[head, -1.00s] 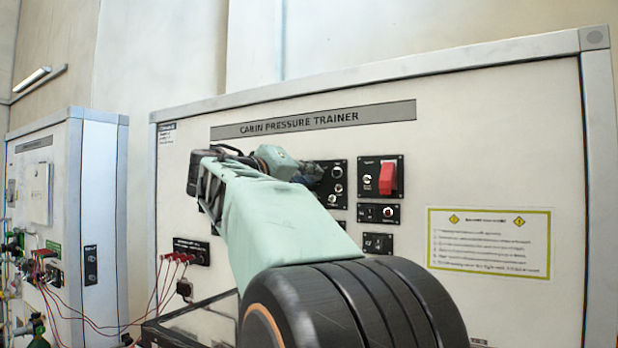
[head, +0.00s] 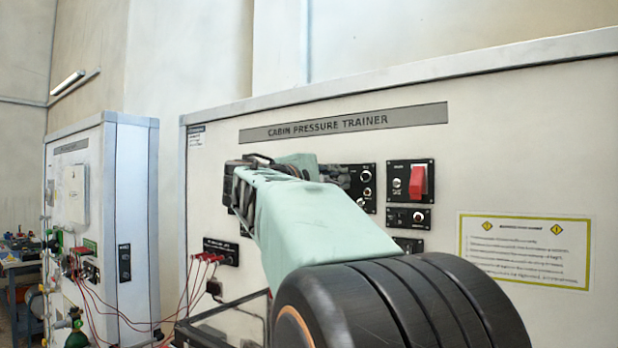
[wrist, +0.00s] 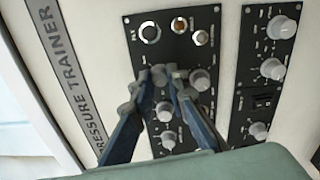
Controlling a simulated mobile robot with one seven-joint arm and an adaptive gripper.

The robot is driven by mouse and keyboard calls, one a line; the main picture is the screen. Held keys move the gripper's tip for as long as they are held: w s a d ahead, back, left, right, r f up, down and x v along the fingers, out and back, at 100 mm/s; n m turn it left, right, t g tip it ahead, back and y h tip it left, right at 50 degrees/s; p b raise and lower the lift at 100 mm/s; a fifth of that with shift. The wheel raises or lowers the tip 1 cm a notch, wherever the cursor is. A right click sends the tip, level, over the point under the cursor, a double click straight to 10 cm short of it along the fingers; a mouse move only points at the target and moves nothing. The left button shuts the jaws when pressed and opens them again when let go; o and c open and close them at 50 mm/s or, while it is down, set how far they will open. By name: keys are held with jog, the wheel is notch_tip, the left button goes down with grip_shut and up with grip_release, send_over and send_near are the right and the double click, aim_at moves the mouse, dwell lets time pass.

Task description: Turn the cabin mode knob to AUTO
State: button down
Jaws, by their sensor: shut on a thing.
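The cabin pressure trainer (head: 540,150) fills the right of the head view. In the wrist view, my gripper (wrist: 158,74) is at a black control panel (wrist: 186,118) on it. Its two fingers straddle a small knob (wrist: 158,77) and are closed on it, touching its sides as far as I can see. The fingers hide part of the knob, so its pointer and label cannot be read. Nothing in view shows the word AUTO legibly. In the head view my arm hides most of this panel and my fingertips.
Close beside the fingers are more grey knobs, one to the right (wrist: 201,80) and one lower (wrist: 168,140). A second knob panel (wrist: 266,95) lies to the right. In the head view, a red guarded switch (head: 418,181) and red cables (head: 205,258) are nearby.

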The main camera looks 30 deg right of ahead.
jog(key=shift+n, duration=0.7)
jog(key=shift+f+n, duration=0.1)
jog(key=shift+n, duration=0.2)
jog(key=c, duration=1.9)
grip_release()
jog(key=v, duration=0.7)
jog(key=shift+s+a, duration=0.1)
jog(key=shift+a, duration=0.2)
